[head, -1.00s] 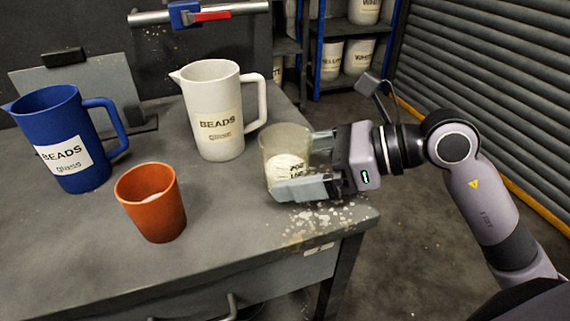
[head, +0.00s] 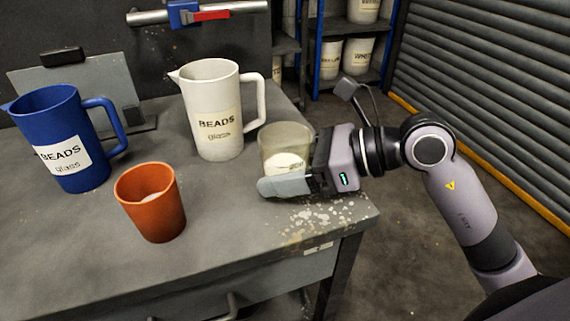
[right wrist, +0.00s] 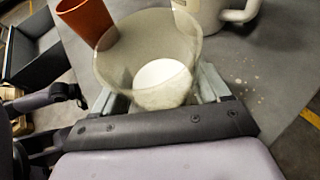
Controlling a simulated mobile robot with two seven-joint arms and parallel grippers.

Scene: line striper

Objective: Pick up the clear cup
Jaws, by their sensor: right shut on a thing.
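The clear cup (head: 285,143) stands upright near the right edge of the workbench, with some white material in its lower part. My right gripper (head: 287,178) reaches in from the right, its fingers on both sides of the cup and shut on it. The cup's lower part is partly hidden behind the near finger. In the right wrist view the clear cup (right wrist: 150,60) sits between the two fingers (right wrist: 160,88), with the white contents seen through its mouth. I cannot tell any gap between cup and bench. My left gripper is not in view.
A white beads pitcher (head: 217,110) stands close behind and left of the cup. An orange cup (head: 152,205) and a blue beads pitcher (head: 62,135) stand further left on the workbench (head: 75,240). White spills lie near the bench's right corner.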

